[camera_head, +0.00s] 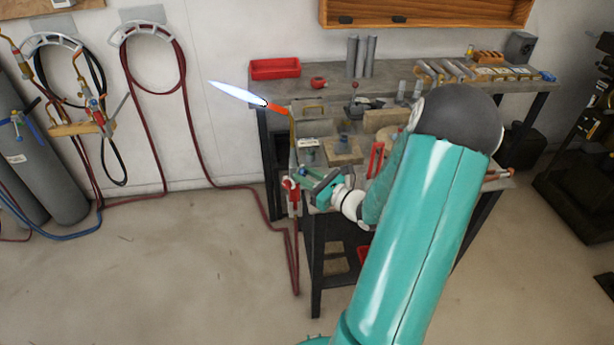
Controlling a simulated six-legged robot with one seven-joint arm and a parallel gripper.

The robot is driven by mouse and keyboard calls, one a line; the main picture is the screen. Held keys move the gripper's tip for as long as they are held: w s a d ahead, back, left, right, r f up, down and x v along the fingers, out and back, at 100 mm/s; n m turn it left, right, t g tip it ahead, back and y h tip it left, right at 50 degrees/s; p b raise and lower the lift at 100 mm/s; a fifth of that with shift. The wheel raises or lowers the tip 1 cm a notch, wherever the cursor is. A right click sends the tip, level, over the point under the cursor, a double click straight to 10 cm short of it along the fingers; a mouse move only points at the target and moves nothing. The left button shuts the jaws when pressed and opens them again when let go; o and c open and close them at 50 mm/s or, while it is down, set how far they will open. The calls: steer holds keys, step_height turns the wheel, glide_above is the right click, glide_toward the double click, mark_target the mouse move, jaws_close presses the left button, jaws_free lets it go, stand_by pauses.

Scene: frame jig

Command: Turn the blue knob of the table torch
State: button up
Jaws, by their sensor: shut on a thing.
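The table torch (292,150) stands upright at the left front corner of the workbench. Its orange-hot tip (279,115) points up and left, and a long pale-blue flame (238,95) burns from it. My gripper (303,182) reaches in from the right at the torch's lower part, beside its red and white fittings (291,196). It is shut at the place of the torch's valve. The blue knob itself cannot be made out, as the jaws cover that spot.
A red hose (296,255) hangs to the floor. Gas cylinders (45,150) stand at the left wall. Open floor lies at front left.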

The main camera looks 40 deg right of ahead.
steer(key=shift+n, duration=2.6)
steer(key=shift+d, duration=0.1)
steer(key=o, duration=1)
steer(key=s, duration=0.4)
steer(key=s+d, duration=0.1)
steer(key=s, duration=0.8)
steer(key=shift+s+d+f, duration=0.25)
steer(key=shift+s+d, duration=0.05)
steer(key=shift+s, duration=0.05)
